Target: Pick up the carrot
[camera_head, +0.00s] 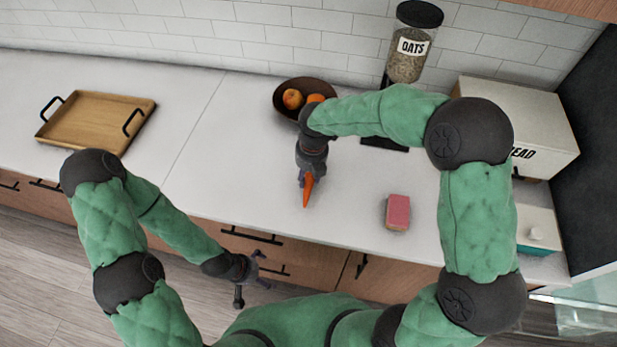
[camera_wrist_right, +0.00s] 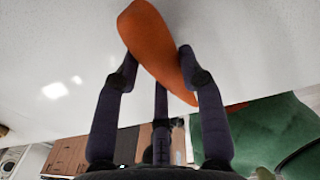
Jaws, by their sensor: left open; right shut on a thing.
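An orange carrot (camera_head: 308,190) is at my right gripper (camera_head: 304,177), over the white counter near its front edge. In the right wrist view the carrot (camera_wrist_right: 160,45) lies between the fingers of my right gripper (camera_wrist_right: 160,75), which is shut on it. The carrot's thick end points away from the palm and its tip towards the lower right. I cannot tell exactly how far it is above the counter. My left gripper (camera_head: 250,268) is open and empty, low in front of the counter's drawers.
A dark bowl (camera_head: 284,107) with orange fruit stands at the back, behind my right gripper. A wooden tray (camera_head: 97,121) is at the left. An oats dispenser (camera_head: 411,42), a bread box (camera_head: 530,125) and a pink block (camera_head: 397,211) are at the right. The counter's middle left is clear.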

